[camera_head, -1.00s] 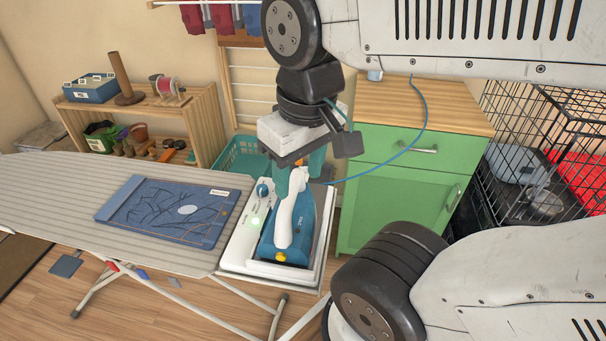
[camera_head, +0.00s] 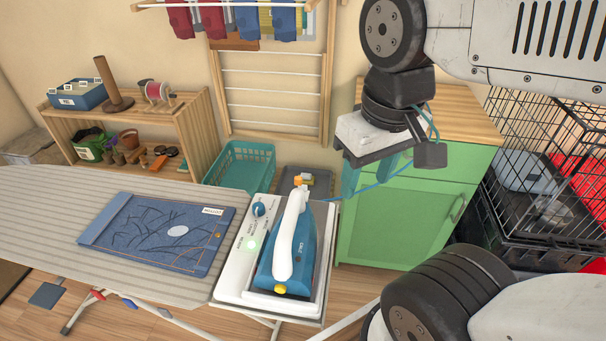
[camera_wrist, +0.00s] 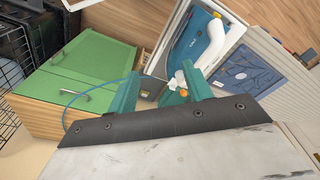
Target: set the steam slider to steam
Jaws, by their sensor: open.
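The iron (camera_head: 301,253), with a blue body, white handle and yellow knob (camera_head: 280,289) at its near end, rests on a white tray (camera_head: 233,278). An orange part (camera_head: 302,180) shows at the far end of the handle. I cannot tell which part is the steam slider or how it is set. My gripper (camera_head: 371,176) is open and empty, up and right of the iron and apart from it. In the wrist view its teal fingers (camera_wrist: 163,87) are spread, with the iron (camera_wrist: 195,42) beyond them.
The tray is at the end of the striped ironing board (camera_head: 50,215), where a folded blue garment (camera_head: 160,232) lies. A blue knob (camera_head: 259,209) and a green light (camera_head: 252,244) are left of the iron. A green cabinet (camera_head: 405,220) and wire crate (camera_head: 530,200) stand right.

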